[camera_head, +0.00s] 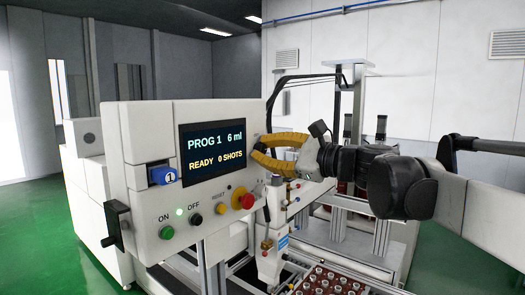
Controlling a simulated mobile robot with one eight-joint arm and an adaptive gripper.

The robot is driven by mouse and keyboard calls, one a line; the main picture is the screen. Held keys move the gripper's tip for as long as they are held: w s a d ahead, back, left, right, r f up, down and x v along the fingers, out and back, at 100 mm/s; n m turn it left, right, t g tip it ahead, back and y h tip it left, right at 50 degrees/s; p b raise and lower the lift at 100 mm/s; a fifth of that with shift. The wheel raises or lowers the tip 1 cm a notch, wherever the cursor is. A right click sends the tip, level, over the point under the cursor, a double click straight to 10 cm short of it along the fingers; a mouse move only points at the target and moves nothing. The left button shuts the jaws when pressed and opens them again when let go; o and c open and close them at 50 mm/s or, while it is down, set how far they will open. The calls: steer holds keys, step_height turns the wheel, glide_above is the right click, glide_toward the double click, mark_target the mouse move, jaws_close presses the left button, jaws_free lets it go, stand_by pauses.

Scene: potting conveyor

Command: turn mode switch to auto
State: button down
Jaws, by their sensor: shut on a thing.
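The control panel (150,130) is a white box with a dark display (216,150) reading PROG 1, 6 ml, READY, 0 SHOTS. My gripper (257,148), with yellow fingers, is at the panel's right edge, beside the display. Its fingers are closed on a part there; the tips and the part are mostly hidden, and I cannot tell whether it is the mode switch. No switch marked auto is readable. A blue part marked 1 (163,175) sits on the panel's left, apart from my gripper.
A dosing nozzle (270,258) and a tray of small parts (325,283) lie under my arm.

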stand_by(0.3)
steer(key=c, duration=1.2)
jaws_free()
steer(key=v, duration=1.2)
steer(key=shift+s, duration=0.1)
steer(key=shift+a, duration=0.1)
